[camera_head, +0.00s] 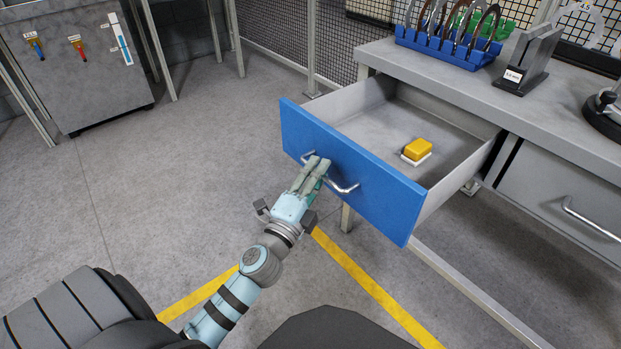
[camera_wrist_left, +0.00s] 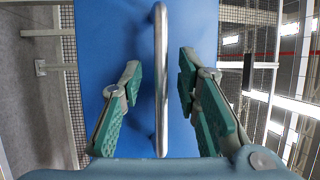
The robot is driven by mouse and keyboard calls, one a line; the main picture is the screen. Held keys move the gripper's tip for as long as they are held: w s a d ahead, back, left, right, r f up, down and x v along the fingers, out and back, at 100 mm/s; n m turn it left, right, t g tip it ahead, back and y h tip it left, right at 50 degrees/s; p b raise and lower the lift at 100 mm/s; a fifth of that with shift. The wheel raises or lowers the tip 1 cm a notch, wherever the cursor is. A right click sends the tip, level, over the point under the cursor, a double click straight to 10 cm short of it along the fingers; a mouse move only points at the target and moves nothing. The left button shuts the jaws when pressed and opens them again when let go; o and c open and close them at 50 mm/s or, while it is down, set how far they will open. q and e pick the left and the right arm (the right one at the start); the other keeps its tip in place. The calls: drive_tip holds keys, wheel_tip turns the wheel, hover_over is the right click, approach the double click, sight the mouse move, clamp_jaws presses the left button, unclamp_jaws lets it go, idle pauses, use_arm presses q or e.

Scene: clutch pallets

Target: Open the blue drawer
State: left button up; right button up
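The blue drawer (camera_head: 385,207) is pulled well out from under the workbench, so its grey interior shows in the head view. Its blue front fills the middle of the left wrist view (camera_wrist_left: 97,40). The metal bar handle (camera_head: 345,189) is on the front and runs upright through the left wrist view (camera_wrist_left: 161,115). My left gripper (camera_head: 317,167) is at the handle. Its green-padded fingers are apart on either side of the bar, with a visible gap on both sides. My right gripper is not in view.
A yellow-and-white block (camera_head: 416,151) lies inside the drawer. The workbench (camera_head: 455,97) carries a blue rack (camera_head: 445,50) and a dark stand (camera_head: 527,62). A grey closed drawer (camera_head: 560,185) is to the right. A grey cabinet (camera_head: 75,75) stands far left. The floor in front is clear.

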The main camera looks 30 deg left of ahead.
use_arm(q)
drive_tip(key=s+d+f, duration=0.1)
drive_tip(key=s+f, duration=0.1)
drive_tip(key=s, duration=0.9)
